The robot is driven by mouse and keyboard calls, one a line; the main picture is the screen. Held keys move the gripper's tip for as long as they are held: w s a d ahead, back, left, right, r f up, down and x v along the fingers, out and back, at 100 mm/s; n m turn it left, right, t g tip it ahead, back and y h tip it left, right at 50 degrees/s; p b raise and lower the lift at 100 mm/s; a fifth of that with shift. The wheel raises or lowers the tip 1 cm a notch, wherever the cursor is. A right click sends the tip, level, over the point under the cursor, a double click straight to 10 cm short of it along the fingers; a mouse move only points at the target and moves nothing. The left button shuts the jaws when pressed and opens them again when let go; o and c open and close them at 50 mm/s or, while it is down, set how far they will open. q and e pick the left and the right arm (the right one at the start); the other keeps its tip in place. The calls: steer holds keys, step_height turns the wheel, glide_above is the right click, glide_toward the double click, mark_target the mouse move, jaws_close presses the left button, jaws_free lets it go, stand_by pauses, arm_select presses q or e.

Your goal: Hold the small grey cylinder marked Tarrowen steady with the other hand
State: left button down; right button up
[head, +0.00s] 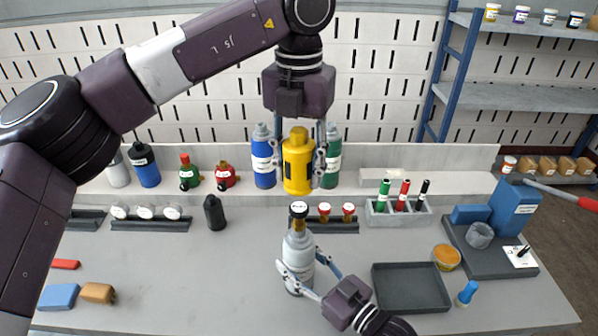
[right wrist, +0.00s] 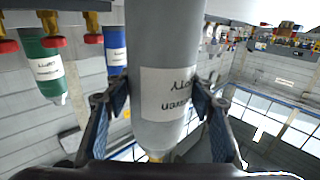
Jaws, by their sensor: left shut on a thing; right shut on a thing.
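In the right wrist view the grey cylinder (right wrist: 165,50) sits between both fingers of my right gripper (right wrist: 157,112). Its white label is upside down there and only partly readable, ending in "rowen". My left gripper (head: 297,160) is shut on a yellow device (head: 298,178) and holds it above and behind the grey cylinder. The back of the grey cylinder is hidden.
Blue (head: 263,170) and green (head: 333,170) cylinders stand behind the yellow device. A marker rack (head: 398,218), an empty dark tray (head: 411,288) and an orange-lidded jar (head: 446,257) are to the right. A black bottle (head: 214,212) stands left; the table's left middle is clear.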

mark_target(299, 130)
arm_select(q)
steer(key=shift+r, duration=2.2)
arm_select(e)
steer(key=o, duration=1.4)
arm_select(q)
steer(key=shift+r, duration=0.1)
arm_select(e)
steer(key=v, duration=1.2)
arm_select(q)
step_height(299, 130, up, 5)
steer(key=p, duration=0.4)
steer(key=shift+p, duration=0.4)
arm_select(e)
step_height(299, 130, up, 5)
steer(key=shift+f, duration=0.15)
steer(key=shift+f, duration=0.1)
